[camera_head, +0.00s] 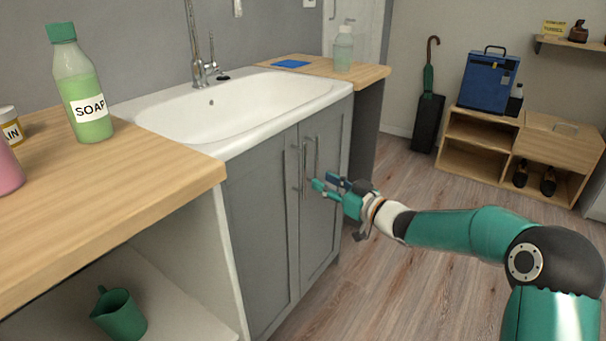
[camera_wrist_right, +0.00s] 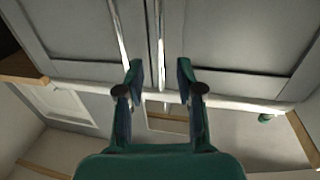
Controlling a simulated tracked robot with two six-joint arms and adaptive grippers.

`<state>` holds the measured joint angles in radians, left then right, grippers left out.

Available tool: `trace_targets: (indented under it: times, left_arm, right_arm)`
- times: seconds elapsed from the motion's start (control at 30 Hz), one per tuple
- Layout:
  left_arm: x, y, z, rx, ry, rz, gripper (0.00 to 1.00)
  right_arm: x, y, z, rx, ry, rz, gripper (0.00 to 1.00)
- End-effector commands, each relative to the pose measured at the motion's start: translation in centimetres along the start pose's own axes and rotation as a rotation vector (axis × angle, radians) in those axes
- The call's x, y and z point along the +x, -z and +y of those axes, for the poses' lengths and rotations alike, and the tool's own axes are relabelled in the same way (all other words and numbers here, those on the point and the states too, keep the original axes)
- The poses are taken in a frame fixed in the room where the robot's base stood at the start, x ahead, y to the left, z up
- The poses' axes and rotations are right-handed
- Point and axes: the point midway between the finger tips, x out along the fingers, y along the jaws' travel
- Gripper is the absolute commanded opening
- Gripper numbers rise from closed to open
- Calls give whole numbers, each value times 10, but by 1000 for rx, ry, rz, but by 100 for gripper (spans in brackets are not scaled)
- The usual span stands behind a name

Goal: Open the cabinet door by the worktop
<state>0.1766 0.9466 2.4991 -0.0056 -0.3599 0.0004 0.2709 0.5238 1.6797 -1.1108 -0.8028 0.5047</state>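The grey cabinet under the sink has two doors, a left door (camera_head: 262,225) and a right door (camera_head: 328,225). Both look shut. Each has an upright metal bar handle near the middle seam: the left handle (camera_head: 304,170) and the right handle (camera_head: 317,155). My right gripper (camera_head: 322,188) is in front of the right door, close to the handles. In the right wrist view my right gripper (camera_wrist_right: 160,72) is open, and one bar handle (camera_wrist_right: 161,45) lines up between its fingertips; contact cannot be told. The other handle (camera_wrist_right: 121,38) is outside them. My left gripper is not in view.
A wooden worktop (camera_head: 150,205) with a soap bottle (camera_head: 83,95) stands at the left, beside a white sink (camera_head: 215,110). A green jug (camera_head: 118,315) sits on the shelf below. Wooden floor (camera_head: 400,290) is open in front, with a low shoe bench (camera_head: 480,160) behind.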

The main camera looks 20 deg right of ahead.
Motion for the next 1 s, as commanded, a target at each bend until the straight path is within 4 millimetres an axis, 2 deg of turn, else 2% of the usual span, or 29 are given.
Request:
trace_targets:
  times: [0.03,0.2,0.4,0.6,0.83,0.87,1.0]
  left_arm:
    - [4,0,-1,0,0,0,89]
    - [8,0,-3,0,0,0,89]
    - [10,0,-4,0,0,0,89]
    - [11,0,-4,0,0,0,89]
    - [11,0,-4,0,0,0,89]
    - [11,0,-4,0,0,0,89]
    - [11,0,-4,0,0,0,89]
  right_arm:
    - [13,-2,-1,-1,4,1,37]
    - [48,-2,-2,-1,4,2,37]
    - [73,-1,-1,-1,3,0,37]
    - [82,0,-1,-1,2,0,37]
    - [82,0,-1,0,2,-1,37]
    - [82,0,-1,0,2,-1,35]
    - [82,0,-1,0,3,0,12]
